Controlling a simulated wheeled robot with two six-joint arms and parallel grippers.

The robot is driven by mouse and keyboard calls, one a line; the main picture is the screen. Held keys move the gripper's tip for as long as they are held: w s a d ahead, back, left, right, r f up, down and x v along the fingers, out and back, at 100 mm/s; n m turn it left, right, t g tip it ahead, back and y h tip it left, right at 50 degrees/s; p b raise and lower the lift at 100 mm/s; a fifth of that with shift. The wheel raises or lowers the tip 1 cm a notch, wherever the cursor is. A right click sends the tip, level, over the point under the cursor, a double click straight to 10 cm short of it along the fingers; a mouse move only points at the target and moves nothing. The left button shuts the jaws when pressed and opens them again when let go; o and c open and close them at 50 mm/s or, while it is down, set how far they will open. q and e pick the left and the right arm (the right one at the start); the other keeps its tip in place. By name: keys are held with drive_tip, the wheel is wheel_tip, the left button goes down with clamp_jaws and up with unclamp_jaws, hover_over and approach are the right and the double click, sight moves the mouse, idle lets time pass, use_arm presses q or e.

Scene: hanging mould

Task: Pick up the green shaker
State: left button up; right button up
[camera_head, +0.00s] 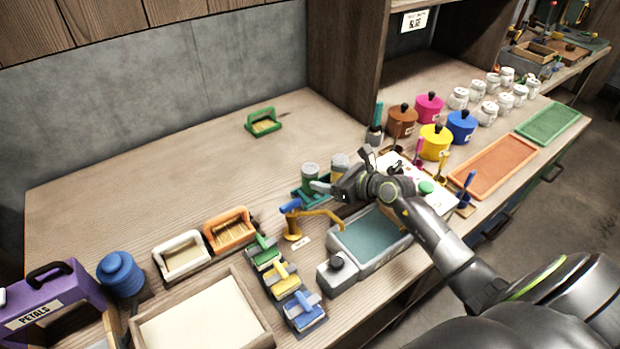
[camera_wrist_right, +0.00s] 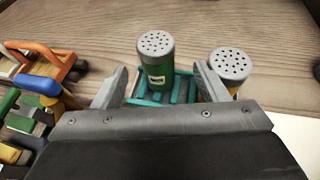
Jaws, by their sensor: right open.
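The green shaker (camera_wrist_right: 156,75) stands upright on a teal slatted rack in the right wrist view, with a grey perforated lid and a pale label. In the head view the green shaker (camera_head: 310,173) shows just left of my right gripper (camera_head: 330,187). In the wrist view my right gripper (camera_wrist_right: 160,85) is open, with one finger on each side of the shaker's line and nothing held. A yellow shaker (camera_head: 340,166) with a similar grey lid stands to its right. It also shows in the wrist view (camera_wrist_right: 230,70), just beyond the right finger. My left gripper is not in view.
The teal rack (camera_wrist_right: 182,92) holds the shakers. A brass tap with a blue handle (camera_head: 293,225) and a water basin (camera_head: 372,238) are close in front. Coloured pots (camera_head: 403,121) stand to the right.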

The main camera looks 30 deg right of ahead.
sight(317, 175)
drive_tip(key=shift+a+p+x, duration=0.15)
drive_tip(key=shift+p+x, duration=0.05)
drive_tip(key=shift+x, duration=1.1)
drive_tip(key=shift+a+p+x, duration=0.1)
drive_tip(key=shift+p+x, duration=0.1)
drive_tip(key=shift+x, duration=1.1)
drive_tip(key=shift+r, duration=0.1)
drive_tip(key=c, duration=1.1)
